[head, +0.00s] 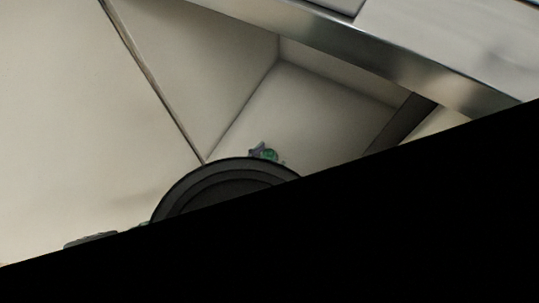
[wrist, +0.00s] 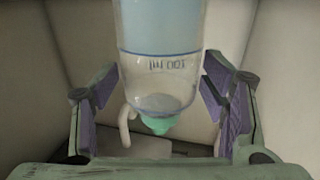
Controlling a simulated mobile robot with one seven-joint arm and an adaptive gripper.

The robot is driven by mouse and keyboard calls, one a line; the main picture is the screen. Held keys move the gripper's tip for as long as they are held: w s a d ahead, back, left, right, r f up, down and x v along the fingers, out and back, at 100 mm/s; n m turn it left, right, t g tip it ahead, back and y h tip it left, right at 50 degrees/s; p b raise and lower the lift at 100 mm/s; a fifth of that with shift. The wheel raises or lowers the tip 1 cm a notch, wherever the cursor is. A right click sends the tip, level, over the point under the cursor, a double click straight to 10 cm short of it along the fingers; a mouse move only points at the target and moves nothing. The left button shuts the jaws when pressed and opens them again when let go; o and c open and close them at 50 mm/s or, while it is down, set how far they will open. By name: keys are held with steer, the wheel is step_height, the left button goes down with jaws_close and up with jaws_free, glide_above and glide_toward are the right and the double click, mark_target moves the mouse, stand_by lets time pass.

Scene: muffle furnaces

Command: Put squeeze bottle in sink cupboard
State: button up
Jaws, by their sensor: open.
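The squeeze bottle (wrist: 160,62) is clear with blue liquid, a printed scale and a green cap (wrist: 158,124). It fills the middle of the wrist view, with its cap toward the bottom of the picture and its printing upside down. A pale curved spout (wrist: 126,124) shows beside the cap. My gripper (wrist: 160,88) is open, with one purple-padded finger on each side of the bottle and visible gaps to it. In the head view, a small green and grey piece (head: 265,153) shows inside the cupboard (head: 315,105); I cannot tell what it is.
Pale cupboard walls (wrist: 270,60) stand close around my gripper. A metal counter edge (head: 330,38) runs above the opening. A large pale panel (head: 80,120) lies at left.

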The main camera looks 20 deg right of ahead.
steer(key=p+v, duration=0.2)
steer(key=v, duration=1)
steer(key=shift+w+d+r, duration=0.1)
steer(key=shift+r, duration=0.1)
